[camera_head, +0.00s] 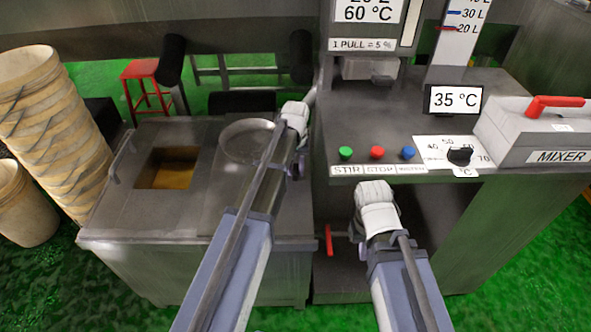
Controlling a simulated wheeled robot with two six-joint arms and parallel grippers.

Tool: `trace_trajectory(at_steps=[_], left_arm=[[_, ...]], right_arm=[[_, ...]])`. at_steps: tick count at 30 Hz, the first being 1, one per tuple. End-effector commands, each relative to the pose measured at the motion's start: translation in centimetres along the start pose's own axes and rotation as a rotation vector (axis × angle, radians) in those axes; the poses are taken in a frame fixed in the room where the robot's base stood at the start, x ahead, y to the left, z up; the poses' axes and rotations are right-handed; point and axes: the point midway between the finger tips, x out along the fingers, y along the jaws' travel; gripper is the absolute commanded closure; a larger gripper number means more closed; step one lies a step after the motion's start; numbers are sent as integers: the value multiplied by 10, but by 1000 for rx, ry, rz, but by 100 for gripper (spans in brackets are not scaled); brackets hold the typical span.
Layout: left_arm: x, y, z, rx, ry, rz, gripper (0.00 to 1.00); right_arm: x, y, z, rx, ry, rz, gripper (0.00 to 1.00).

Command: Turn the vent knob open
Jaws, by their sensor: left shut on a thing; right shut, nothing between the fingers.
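My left gripper (295,108) is at the back right of the grey drum cabinet (130,220), beside a thin grey pipe (310,98) at the console's left edge. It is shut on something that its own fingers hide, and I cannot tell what. No knob marked as a vent shows. A black dial knob (460,156) with a °C label sits on the console's temperature scale, away from both grippers. My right gripper (374,190) is shut and empty in front of the console, below its buttons.
The console (400,110) carries green (345,153), red (377,152) and blue (408,152) buttons, a 35 °C display (453,100) and a mixer box (535,130). A red lever (328,240) is low at centre. Stacked buckets (45,110) stand left.

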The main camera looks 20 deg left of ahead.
Motion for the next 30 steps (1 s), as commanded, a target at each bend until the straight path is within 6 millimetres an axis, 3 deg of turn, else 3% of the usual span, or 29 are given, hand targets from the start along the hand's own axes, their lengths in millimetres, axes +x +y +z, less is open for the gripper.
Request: trace_trajectory(at_steps=[24, 25, 30], left_arm=[[0, 0, 0, -107, 0, 0, 100], [0, 0, 0, -107, 0, 0, 68], [0, 0, 0, -106, 0, 0, 49]], right_arm=[[0, 0, 0, 0, 0, 0, 100], [0, 0, 0, 0, 0, 0, 100], [0, 0, 0, 0, 0, 0, 100]])
